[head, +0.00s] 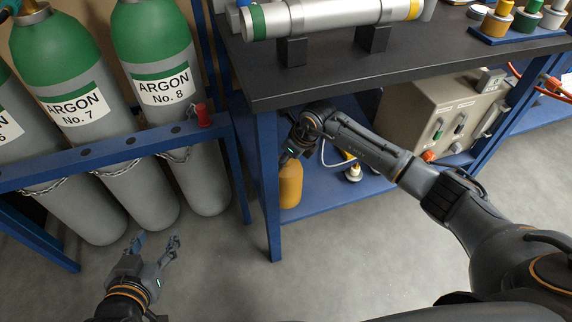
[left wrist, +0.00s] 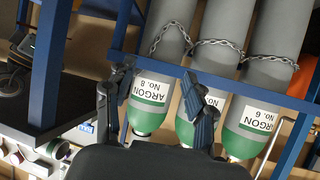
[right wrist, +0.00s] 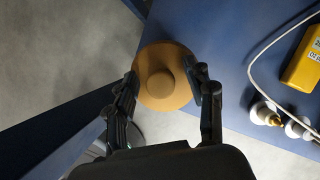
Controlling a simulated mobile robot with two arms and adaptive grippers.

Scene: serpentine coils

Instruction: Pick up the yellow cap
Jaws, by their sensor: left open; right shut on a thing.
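The yellow cap (head: 290,186) is a rounded, bottle-shaped piece at the lower shelf's left end, under the bench. In the right wrist view it is a round tan-yellow top (right wrist: 152,98) with a small central knob. My right gripper (head: 292,153) is above it in the head view, with fingers on either side in the right wrist view (right wrist: 163,82), shut on it. Whether its base touches the shelf cannot be told. My left gripper (head: 157,241) is open and empty above the floor by the argon cylinders; its spread fingers show in the left wrist view (left wrist: 150,88).
A blue-framed bench (head: 440,60) with a dark top stands over the blue lower shelf (head: 330,194). A beige box (head: 410,112) and a yellow device (right wrist: 304,62) with a cable occupy the shelf. Chained argon cylinders (head: 165,120) stand left. The floor (head: 350,250) in front is clear.

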